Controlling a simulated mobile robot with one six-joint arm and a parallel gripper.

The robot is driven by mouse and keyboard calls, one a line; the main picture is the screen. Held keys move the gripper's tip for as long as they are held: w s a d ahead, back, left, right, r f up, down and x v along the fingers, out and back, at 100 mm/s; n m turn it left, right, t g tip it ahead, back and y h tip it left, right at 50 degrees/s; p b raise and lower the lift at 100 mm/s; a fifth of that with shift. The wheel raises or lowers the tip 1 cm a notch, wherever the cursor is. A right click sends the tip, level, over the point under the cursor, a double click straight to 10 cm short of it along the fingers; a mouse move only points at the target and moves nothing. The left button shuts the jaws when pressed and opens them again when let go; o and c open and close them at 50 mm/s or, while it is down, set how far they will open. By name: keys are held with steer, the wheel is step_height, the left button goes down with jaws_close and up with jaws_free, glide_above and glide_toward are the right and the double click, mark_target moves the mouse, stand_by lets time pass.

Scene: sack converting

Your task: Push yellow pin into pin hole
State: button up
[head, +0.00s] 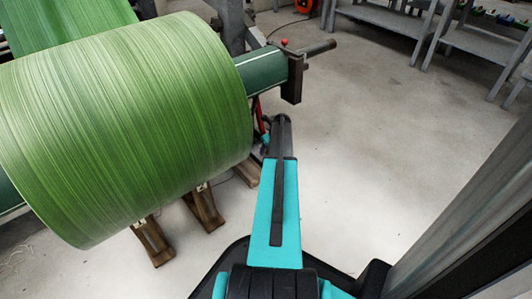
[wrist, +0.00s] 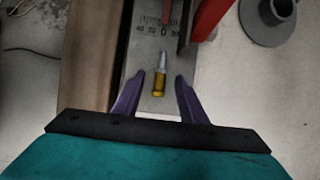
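The yellow pin (wrist: 159,84) shows in the wrist view, with a yellow body and a pale metallic tip pointing to the top of the picture. It is over a grey metal plate (wrist: 145,105). My gripper (wrist: 159,77) has two purple fingers, spread apart, one on each side of the pin. A gap shows between each finger and the pin. I cannot make out the pin hole. In the head view the gripper is not clearly visible beyond my arm, and the pin is not seen.
A red bar (wrist: 207,18) rises at the right, near a grey round part (wrist: 268,17). A large green roll (head: 125,125) fills the left of the head view. Open floor (head: 390,130) lies right.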

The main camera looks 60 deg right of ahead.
stand_by(0.3)
jaws_close()
steer(key=shift+r, duration=0.1)
steer(key=shift+r+p, duration=1.2)
steer(key=shift+r, duration=0.2)
steer(key=s+a+r+p, duration=0.2)
steer(key=s+a+p, duration=0.4)
steer(key=s+a, duration=0.4)
steer(key=shift+s+a, duration=0.4)
steer(key=shift+a, duration=0.55)
